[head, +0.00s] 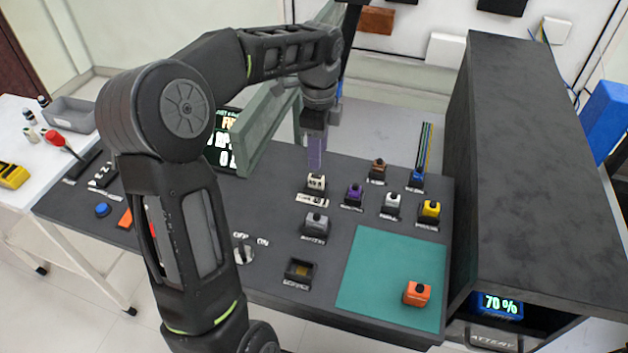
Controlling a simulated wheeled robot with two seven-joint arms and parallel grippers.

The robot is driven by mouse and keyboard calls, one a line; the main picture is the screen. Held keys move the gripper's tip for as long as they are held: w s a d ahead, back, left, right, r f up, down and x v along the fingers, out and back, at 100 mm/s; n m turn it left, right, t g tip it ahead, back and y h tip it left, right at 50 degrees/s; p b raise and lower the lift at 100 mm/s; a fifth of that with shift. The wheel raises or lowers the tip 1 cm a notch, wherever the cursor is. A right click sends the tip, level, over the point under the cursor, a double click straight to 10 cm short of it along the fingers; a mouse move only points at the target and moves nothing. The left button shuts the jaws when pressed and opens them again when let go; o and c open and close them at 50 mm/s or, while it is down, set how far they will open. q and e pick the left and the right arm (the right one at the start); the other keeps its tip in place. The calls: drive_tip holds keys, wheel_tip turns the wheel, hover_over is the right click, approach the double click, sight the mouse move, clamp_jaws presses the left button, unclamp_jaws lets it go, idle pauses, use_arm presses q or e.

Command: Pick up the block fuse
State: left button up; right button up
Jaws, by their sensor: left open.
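My left gripper (316,158) points down above the dark bench, with its fingertips just above a cream block (316,182) with dark markings. The gripper is open and seems to hold nothing; the gap between its fingers is hard to see from this side. The cream block sits upright on the bench with a small label in front. It may be the block fuse, but its label is too small to read. An orange block (417,292) with a dark knob sits on the teal mat (375,270). My right gripper is not in view.
Purple (353,195), grey (316,223), brown (378,170), blue (416,180), white (392,204) and yellow (431,210) blocks stand close by. An empty-looking dark socket (299,271) lies nearer. A tall dark cabinet (550,150) bounds the right side.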

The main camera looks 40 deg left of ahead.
sight(316, 177)
use_arm(q)
drive_tip(key=shift+a, duration=0.15)
drive_tip(key=shift+f, duration=1.35)
drive_tip(key=shift+a+f+p, duration=0.15)
drive_tip(key=shift+f+p, duration=0.3)
drive_tip(key=shift+f, duration=2.15)
drive_tip(key=shift+c, duration=0.5)
clamp_jaws()
